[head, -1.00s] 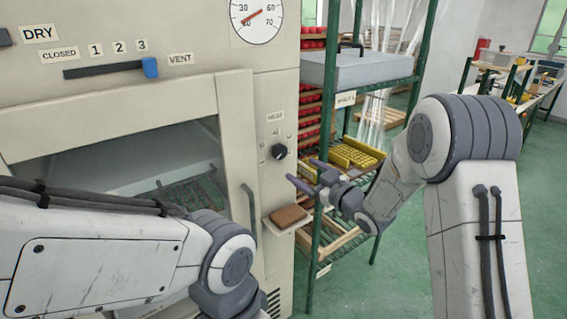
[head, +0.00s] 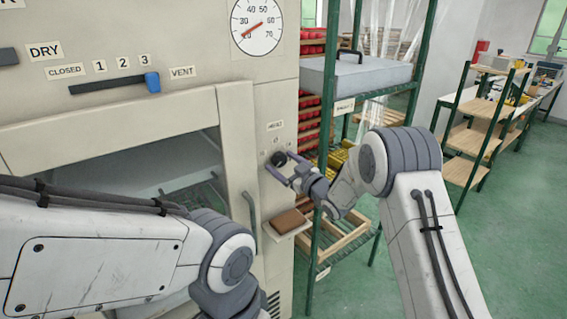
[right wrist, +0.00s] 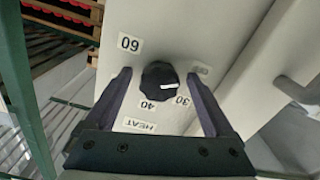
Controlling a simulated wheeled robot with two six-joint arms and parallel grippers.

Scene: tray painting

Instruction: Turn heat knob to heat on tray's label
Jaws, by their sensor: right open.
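The black heat knob (head: 279,158) is on the oven's front panel, right of the door. In the right wrist view the knob (right wrist: 158,78) sits between the two fingers, with number labels (right wrist: 147,105) and a HEAT label (right wrist: 134,125) around it. My right gripper (head: 281,165) is open, a finger on each side of the knob; contact is not clear. A tray (head: 208,197) shows partly behind the door glass; no label on it is legible. My left gripper is out of view.
A small ledge with a brown block (head: 288,221) juts out below the knob. A green rack (head: 325,110) with a grey lidded box (head: 358,75) stands close on the right. My left arm crosses the oven door. The vent slider (head: 152,82) is above the door.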

